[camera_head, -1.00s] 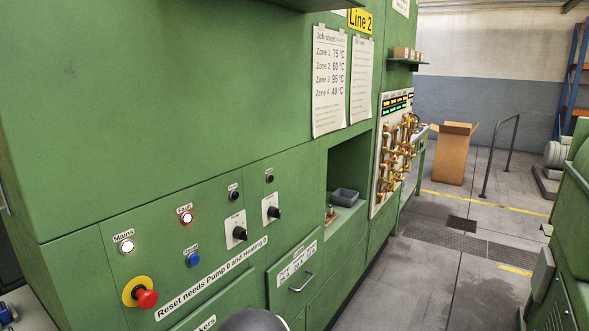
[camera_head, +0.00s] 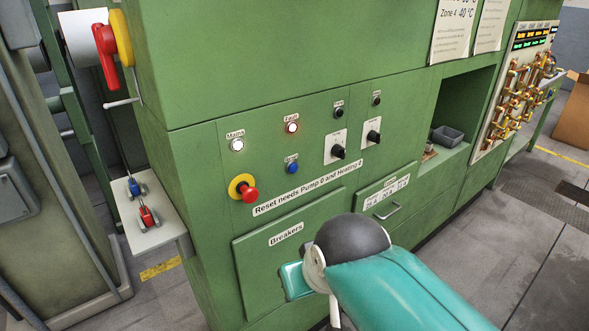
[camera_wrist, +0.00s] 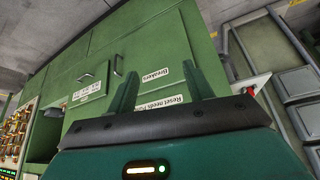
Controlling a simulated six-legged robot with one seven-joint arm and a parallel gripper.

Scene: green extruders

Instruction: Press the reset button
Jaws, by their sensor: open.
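The blue button (camera_head: 292,167) sits on the green control panel in the head view, under a small label too blurred to read for certain. Above it the Fault lamp (camera_head: 292,127) glows reddish white. The blue button is not visible there.
A drawer handle (camera_head: 388,211) sticks out at right. A red-and-yellow rotary switch (camera_head: 107,55) projects upper left.

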